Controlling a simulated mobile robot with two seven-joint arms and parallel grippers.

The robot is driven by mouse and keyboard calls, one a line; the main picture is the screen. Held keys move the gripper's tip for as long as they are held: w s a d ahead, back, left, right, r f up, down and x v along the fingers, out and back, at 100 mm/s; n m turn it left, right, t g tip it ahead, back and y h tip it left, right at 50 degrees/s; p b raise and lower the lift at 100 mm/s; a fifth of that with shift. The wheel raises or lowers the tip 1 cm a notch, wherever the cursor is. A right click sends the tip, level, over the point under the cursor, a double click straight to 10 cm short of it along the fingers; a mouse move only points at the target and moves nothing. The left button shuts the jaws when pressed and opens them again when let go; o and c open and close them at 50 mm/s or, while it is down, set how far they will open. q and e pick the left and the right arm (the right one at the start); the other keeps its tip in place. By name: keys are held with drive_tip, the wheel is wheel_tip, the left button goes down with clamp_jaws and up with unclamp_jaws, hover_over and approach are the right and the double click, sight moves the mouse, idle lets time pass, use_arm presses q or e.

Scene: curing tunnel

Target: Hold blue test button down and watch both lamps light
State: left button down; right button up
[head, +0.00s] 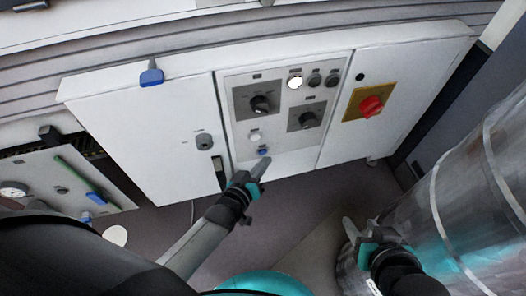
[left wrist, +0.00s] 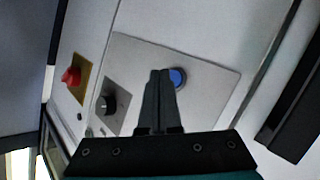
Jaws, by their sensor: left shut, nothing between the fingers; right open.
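The blue button (head: 263,151) is low on the grey control panel (head: 285,140). It also shows in the left wrist view (left wrist: 178,77), just right of my fingertips. My left gripper (head: 265,161) is shut and empty, its tips just below the button in the head view. I cannot tell whether they touch it or whether it is pressed. Above are a bright white lamp (head: 295,82) and two dark round fittings (head: 314,80), (head: 332,80). A small white round fitting (head: 255,136) sits above the button. My right gripper (head: 359,230) is open and empty, away from the panel.
Two black knobs (head: 261,104), (head: 308,119) sit on the panel. A red rotary switch (head: 370,106) on a yellow plate is to the right. A large metal cylinder (head: 455,190) stands by my right gripper. An open box with a gauge (head: 14,192) is at lower left.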

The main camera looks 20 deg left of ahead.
use_arm(q)
drive_tip(key=shift+w+a, duration=0.2)
drive_tip(key=shift+w, duration=0.1)
drive_tip(key=shift+w+a+r, duration=0.1)
drive_tip(key=shift+w+a, duration=0.15)
drive_tip(key=shift+w, duration=0.1)
idle(1.9)
drive_tip(key=shift+s, duration=0.1)
idle(2.1)
drive_tip(key=shift+s+d+p, duration=0.4)
drive_tip(key=shift+s+d, duration=0.05)
drive_tip(key=shift+s, duration=0.15)
drive_tip(key=shift+s+d, duration=0.1)
drive_tip(key=shift+s+d+p, duration=0.45)
drive_tip(key=shift+s+d, duration=0.25)
drive_tip(key=shift+s, duration=0.3)
drive_tip(key=shift+s+d+p, duration=0.4)
drive_tip(key=shift+s+d, duration=0.25)
drive_tip(key=shift+s, duration=0.35)
